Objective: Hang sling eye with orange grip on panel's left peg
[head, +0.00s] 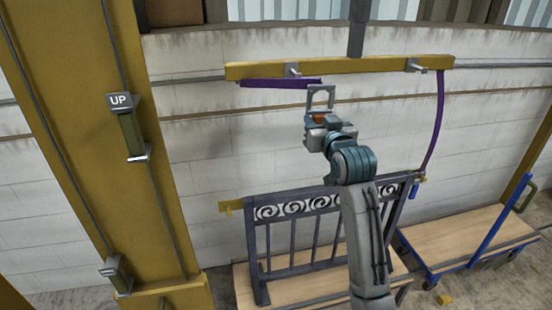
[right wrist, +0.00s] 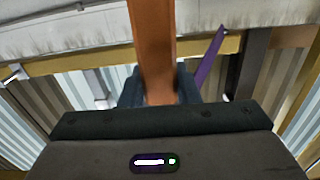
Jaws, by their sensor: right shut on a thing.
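My right gripper (head: 320,115) is shut on the orange grip (head: 318,119), below the left part of the yellow beam. A grey square sling eye (head: 320,97) stands upright above the grip. A purple sling (head: 280,83) runs nearly level from the beam's left end toward the eye. In the right wrist view the orange grip (right wrist: 152,45) rises between my dark fingers. The dark scroll panel (head: 296,207) stands below, with a yellow left peg (head: 229,208) sticking out at its upper left. My left gripper is not in view.
The yellow beam (head: 350,66) hangs overhead. A second purple sling (head: 438,120) hangs from its right end to the panel's right side, near a blue grip (head: 414,191). A yellow column (head: 75,130) with an UP control box (head: 121,102) stands left. A wooden cart (head: 465,238) is right.

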